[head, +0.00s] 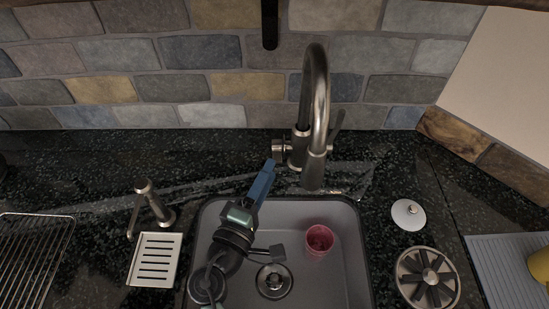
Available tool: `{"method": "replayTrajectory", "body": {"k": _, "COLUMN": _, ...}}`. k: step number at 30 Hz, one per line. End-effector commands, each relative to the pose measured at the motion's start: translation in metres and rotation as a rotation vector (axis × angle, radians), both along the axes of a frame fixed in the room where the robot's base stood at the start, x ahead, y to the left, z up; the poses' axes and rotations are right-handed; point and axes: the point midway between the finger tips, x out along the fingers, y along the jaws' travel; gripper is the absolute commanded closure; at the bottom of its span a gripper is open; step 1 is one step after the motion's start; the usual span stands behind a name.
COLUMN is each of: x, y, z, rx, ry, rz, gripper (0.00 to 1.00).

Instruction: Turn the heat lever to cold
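A metal gooseneck faucet (317,100) stands behind the sink. A short cylindrical side piece (280,146) sticks out left from its base, and a slim dark lever (338,124) rises on its right. I cannot tell which of the two is the heat lever. My gripper (270,165), with blue fingers, reaches over the sink's back edge toward the faucet base. Its tip is just below the left side piece; whether they touch is unclear. The fingers look like one narrow bar from here, so I cannot tell if they are open or shut.
A pink cup (319,240) sits in the grey sink (345,275). A soap dispenser (150,205), slotted soap dish (156,259) and wire rack (35,258) are to the left. A white lid (408,214), round metal strainer (428,279) and grey mat (503,262) are to the right.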

Motion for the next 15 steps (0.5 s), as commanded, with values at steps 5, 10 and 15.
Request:
{"method": "replayTrajectory", "body": {"k": 5, "x": 0.025, "y": -0.011, "z": 0.001, "rx": 0.000, "ry": -0.001, "rz": -0.002, "gripper": 0.60}}
{"method": "replayTrajectory", "body": {"k": 10, "x": 0.035, "y": -0.015, "z": 0.000, "rx": 0.000, "ry": 0.000, "rz": -0.001, "gripper": 0.60}}
{"method": "replayTrajectory", "body": {"k": 15, "x": 0.036, "y": -0.016, "z": 0.000, "rx": 0.000, "ry": 0.001, "rz": -0.001, "gripper": 0.60}}
